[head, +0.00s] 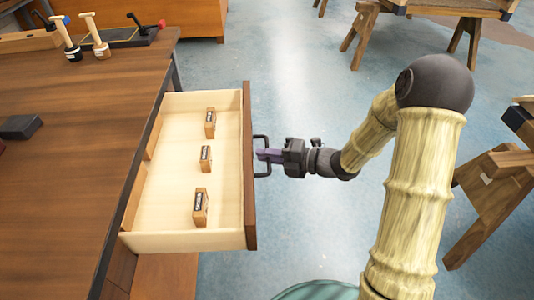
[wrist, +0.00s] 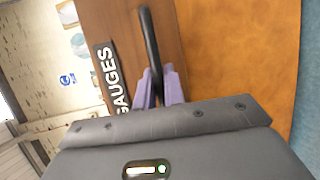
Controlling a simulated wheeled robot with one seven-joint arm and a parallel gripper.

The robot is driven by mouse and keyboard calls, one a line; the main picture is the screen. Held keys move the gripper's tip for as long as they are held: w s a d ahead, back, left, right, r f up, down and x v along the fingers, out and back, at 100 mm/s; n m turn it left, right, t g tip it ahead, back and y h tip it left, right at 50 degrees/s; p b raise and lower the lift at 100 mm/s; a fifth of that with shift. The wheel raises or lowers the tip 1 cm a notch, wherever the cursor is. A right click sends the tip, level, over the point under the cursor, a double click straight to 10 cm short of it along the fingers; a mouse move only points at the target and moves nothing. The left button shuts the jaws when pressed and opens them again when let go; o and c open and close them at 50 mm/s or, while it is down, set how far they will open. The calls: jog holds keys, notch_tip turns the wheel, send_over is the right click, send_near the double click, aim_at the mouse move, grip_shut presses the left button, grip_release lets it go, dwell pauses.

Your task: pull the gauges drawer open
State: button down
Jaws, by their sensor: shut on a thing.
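The gauges drawer (head: 175,241) stands pulled out from the bench in the head view, with its pale inside showing. Its brown front carries a dark bar handle (head: 266,172). In the wrist view the drawer front (wrist: 118,22) bears a black label reading GAUGES (wrist: 108,75), beside the handle (wrist: 151,40). My gripper (head: 268,156) has its purple fingers closed around the handle; they also show in the wrist view (wrist: 158,88). The drawer's back end is at the bench edge.
Several small wooden blocks with labels, one of them a near block (head: 201,207), stand in the drawer. The wooden bench (head: 75,150) is at the left, with mallet-like tools (head: 96,38) on top. A trestle (head: 495,190) stands at the right.

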jog(key=shift+s+d+f, duration=0.1)
jog(key=shift+d, duration=0.1)
jog(key=c, duration=1.5)
grip_release()
jog(key=p+v, duration=0.2)
jog(key=v, duration=1.5)
jog(key=shift+d, duration=0.2)
